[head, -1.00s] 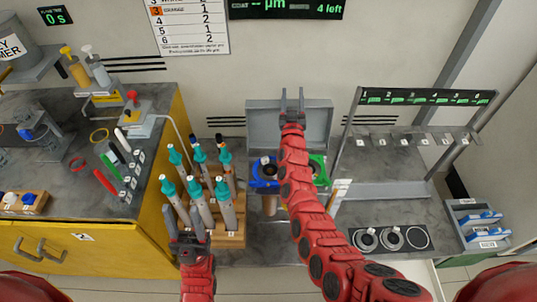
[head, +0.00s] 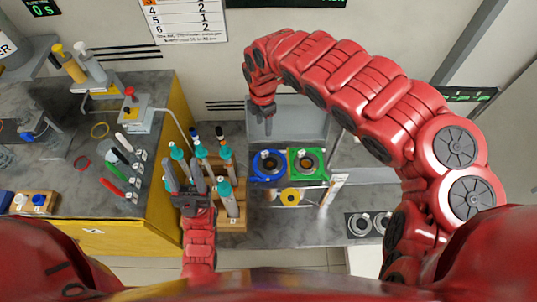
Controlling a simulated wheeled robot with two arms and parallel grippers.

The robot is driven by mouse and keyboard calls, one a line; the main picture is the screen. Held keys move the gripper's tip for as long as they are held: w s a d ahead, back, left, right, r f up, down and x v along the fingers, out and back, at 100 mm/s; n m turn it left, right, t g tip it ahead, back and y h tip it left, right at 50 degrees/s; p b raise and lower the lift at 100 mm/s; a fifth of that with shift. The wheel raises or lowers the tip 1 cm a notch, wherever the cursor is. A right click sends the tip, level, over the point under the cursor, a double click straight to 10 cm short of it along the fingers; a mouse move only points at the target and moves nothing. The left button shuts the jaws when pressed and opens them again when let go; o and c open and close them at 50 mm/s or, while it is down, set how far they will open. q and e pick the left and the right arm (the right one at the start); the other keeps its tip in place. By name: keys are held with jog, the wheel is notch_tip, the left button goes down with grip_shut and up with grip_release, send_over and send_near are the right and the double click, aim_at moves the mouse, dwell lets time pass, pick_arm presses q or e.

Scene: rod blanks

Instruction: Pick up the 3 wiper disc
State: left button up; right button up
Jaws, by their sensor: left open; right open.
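No readable 3 shows on a disc, so I cannot tell which is the 3 wiper disc. A blue holder (head: 268,165) and a green holder (head: 306,162) stand side by side, each with a dark round disc. A yellow ring-shaped disc (head: 290,197) with a pale centre sits just in front of them. My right gripper (head: 268,128) is open and points down, above and behind the blue holder, apart from the discs. My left gripper (head: 186,170) is open, pointing away from me, in front of the rack of teal-capped rods, overlapping some in view.
The wooden rod rack (head: 232,222) stands left of the holders. Dark rings (head: 359,224) lie on the bench at right, partly hidden by my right arm. A yellow cabinet (head: 170,150) with bottles and markers is at left.

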jog(key=p, duration=0.1)
send_over(265, 152)
jog(key=f, duration=0.9)
jog(key=shift+a+f, duration=0.3)
jog(key=shift+f, duration=0.1)
jog(key=shift+w+f, duration=0.1)
jog(key=shift+f, duration=0.6)
jog(key=shift+s+f+p, duration=0.2)
jog(key=shift+f+p, duration=0.6)
jog(key=shift+f, duration=1.15)
jog(key=shift+w+d+f, duration=0.1)
jog(key=shift+d+f, duration=0.15)
jog(key=shift+f, duration=0.35)
grip_shut()
